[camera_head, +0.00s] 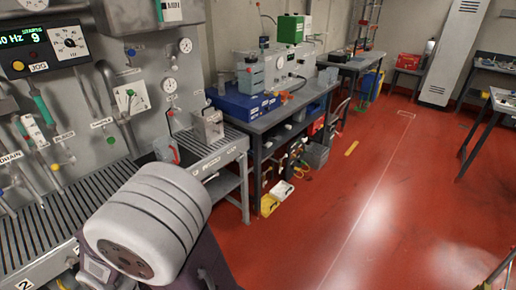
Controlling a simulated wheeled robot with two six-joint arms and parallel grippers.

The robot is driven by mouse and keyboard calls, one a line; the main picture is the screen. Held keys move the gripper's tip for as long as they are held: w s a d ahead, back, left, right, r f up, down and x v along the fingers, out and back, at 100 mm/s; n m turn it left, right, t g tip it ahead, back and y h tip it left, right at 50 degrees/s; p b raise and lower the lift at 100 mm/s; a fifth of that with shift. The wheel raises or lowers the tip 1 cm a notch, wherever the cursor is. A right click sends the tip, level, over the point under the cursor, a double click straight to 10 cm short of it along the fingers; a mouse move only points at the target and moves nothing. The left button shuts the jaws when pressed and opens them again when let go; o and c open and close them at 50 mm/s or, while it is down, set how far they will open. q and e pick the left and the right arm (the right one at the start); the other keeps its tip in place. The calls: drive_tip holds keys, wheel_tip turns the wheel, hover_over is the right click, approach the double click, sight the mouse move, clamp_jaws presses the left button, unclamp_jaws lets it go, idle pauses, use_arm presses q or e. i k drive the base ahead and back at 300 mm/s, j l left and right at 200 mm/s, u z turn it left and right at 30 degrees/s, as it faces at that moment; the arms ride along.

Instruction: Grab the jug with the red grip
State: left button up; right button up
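A small pale jug (163,148) with a red grip (175,153) appears to stand on the grey slatted bench (215,158) at the left, just behind a large white ribbed cylinder that looks like part of my own arm. The cylinder comes close to the jug's lower part in the picture, and the jug's base is hard to make out. Neither of my gripper's fingertips can be seen, so I cannot tell how far either one is from the jug.
A grey machine panel (90,110) with hoses and gauges rises behind the bench. A grey metal bracket (208,127) stands right of the jug. A workbench with a blue box (243,105) is farther back. The red floor (330,220) at right is mostly clear.

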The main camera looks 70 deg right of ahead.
sight(166, 149)
drive_tip(key=z, duration=1.7)
drive_tip(key=i+j+u, duration=0.2)
drive_tip(key=i+u, duration=0.15)
drive_tip(key=i, duration=0.5)
drive_tip(key=i+u, duration=0.4)
drive_tip(key=i, duration=0.45)
